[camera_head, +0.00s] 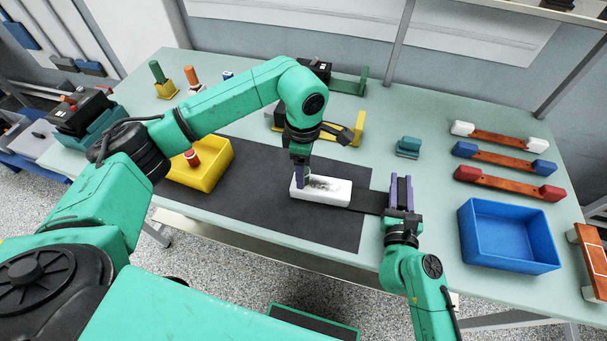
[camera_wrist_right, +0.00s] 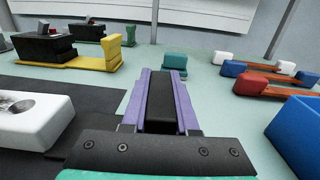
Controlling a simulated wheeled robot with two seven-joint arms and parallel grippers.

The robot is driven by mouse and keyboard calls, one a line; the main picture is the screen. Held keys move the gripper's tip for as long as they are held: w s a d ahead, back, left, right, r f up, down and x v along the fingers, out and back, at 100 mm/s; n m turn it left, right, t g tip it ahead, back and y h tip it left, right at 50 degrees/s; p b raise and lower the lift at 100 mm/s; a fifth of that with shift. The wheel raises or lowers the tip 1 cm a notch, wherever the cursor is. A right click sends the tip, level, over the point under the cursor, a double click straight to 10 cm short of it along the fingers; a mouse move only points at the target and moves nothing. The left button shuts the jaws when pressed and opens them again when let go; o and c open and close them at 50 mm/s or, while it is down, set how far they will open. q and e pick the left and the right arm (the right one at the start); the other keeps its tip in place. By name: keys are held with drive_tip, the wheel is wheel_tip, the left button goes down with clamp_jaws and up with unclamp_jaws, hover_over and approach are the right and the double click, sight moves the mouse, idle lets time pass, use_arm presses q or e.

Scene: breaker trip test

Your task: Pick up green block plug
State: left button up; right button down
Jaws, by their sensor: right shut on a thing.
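The green block plug (camera_head: 409,146) is a small teal-green block on the table, right of the dark mat. In the right wrist view the plug (camera_wrist_right: 175,61) is beyond the fingertips, apart from them. My right gripper (camera_head: 401,192) has purple fingers and is in front of the plug in the head view. It is shut on a dark piece (camera_wrist_right: 160,108) between its fingers. My left gripper (camera_head: 303,178) points down at the white block (camera_head: 322,190), its tips at the block's back edge. Whether it grips the block cannot be told.
A blue bin (camera_head: 507,268) stands right of my right gripper. Red bars with white, blue and red ends lie behind it. A yellow bin (camera_head: 217,177) is at the left. The table between the mat and the red bars is mostly free.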

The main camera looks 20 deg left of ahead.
use_arm(q)
drive_tip(key=shift+f, duration=0.65)
clamp_jaws()
drive_tip(key=shift+r, duration=0.1)
wheel_tip(320, 180, up, 11)
drive_tip(key=shift+f, duration=0.2)
use_arm(e)
drive_tip(key=c, duration=0.6)
unclamp_jaws()
